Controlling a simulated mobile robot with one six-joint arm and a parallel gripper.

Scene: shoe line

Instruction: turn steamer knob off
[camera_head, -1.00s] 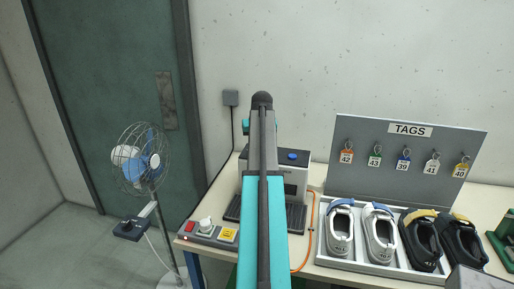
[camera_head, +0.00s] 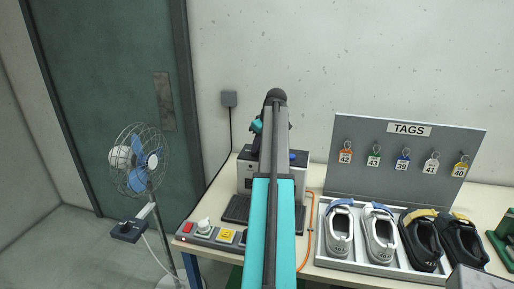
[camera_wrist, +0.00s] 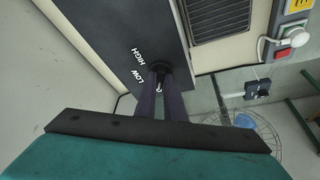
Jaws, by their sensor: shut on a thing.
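The steamer (camera_head: 299,178) is a pale box with a dark front on the bench, partly hidden behind my arm in the head view. In the wrist view its dark panel (camera_wrist: 105,28) carries the white words HIGH and LOW. The black steamer knob (camera_wrist: 159,66) sits beside these words. My gripper (camera_wrist: 161,76) is shut on the knob, one finger on each side. A small white mark shows between the fingers; I cannot tell whether it is a pointer or part of a label. The fingers hide part of the knob. In the head view my arm hides the fingertips and knob.
A control strip (camera_head: 212,236) with a red switch and white plug lies at the bench's left front. A fan (camera_head: 140,165) stands left of the bench. A shoe tray (camera_head: 372,262) and TAGS board (camera_head: 400,165) are to the right. An orange cable (camera_head: 311,225) runs between.

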